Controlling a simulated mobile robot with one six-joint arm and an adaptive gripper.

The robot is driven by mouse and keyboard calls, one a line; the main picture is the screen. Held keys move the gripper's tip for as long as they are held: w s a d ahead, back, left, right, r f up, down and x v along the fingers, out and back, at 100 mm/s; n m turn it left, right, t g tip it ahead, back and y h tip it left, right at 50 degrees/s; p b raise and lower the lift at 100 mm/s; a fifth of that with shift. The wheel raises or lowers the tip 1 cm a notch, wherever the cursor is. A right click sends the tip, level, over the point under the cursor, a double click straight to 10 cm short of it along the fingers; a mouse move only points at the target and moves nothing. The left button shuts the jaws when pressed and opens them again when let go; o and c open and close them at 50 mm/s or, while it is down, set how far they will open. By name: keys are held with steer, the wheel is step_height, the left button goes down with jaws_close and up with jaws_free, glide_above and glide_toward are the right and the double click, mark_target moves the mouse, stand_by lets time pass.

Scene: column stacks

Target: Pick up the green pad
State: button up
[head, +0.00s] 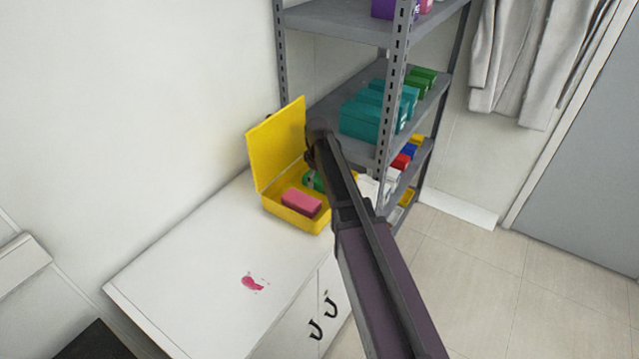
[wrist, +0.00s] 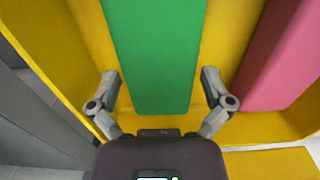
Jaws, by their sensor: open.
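The green pad (wrist: 155,55) lies in an open yellow case, flat against its bottom, beside a pink pad (wrist: 283,55). In the head view the green pad (head: 312,180) shows only in part behind my arm. My gripper (wrist: 160,85) is open and empty, one finger on each side of the green pad's near end in the wrist view. I cannot tell how far the fingertips are above it. In the head view my arm hides the fingers.
The yellow case (head: 277,214) stands on a white cabinet (head: 190,270) with its lid (head: 275,142) raised on the left. A grey shelf rack (head: 393,100) with coloured boxes stands close on the right. A pink stain (head: 252,283) marks the otherwise clear cabinet top.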

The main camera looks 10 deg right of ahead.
mark_target(318, 177)
steer(key=c, duration=1)
steer(key=shift+o, duration=0.2)
steer(key=shift+r, duration=0.15)
step_height(318, 177, up, 10)
steer(key=p, duration=1)
